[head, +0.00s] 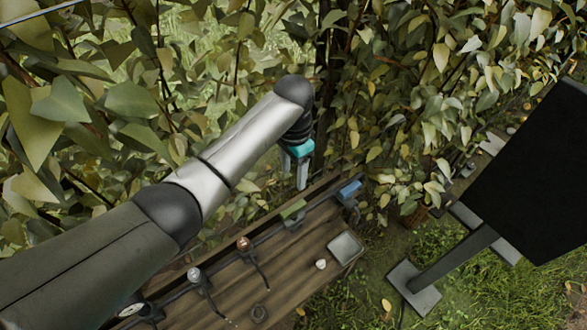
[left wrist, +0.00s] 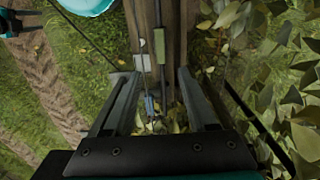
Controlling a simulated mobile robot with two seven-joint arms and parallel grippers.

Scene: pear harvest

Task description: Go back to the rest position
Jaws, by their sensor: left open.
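My left arm reaches in from the left in the head view. Its gripper (head: 301,180) hangs fingers-down above the far end of a wooden bench, in front of the foliage. In the left wrist view the two fingers (left wrist: 157,90) stand wide apart with nothing between them, and the bench shows beyond. I see no pear clearly.
The wooden bench (head: 285,262) carries a green block (head: 293,209), a blue block (head: 349,188) and a grey square tray (head: 346,247). Dense leaves (head: 130,100) crowd behind. A black panel (head: 535,170) on a post stands right. Grass lies between.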

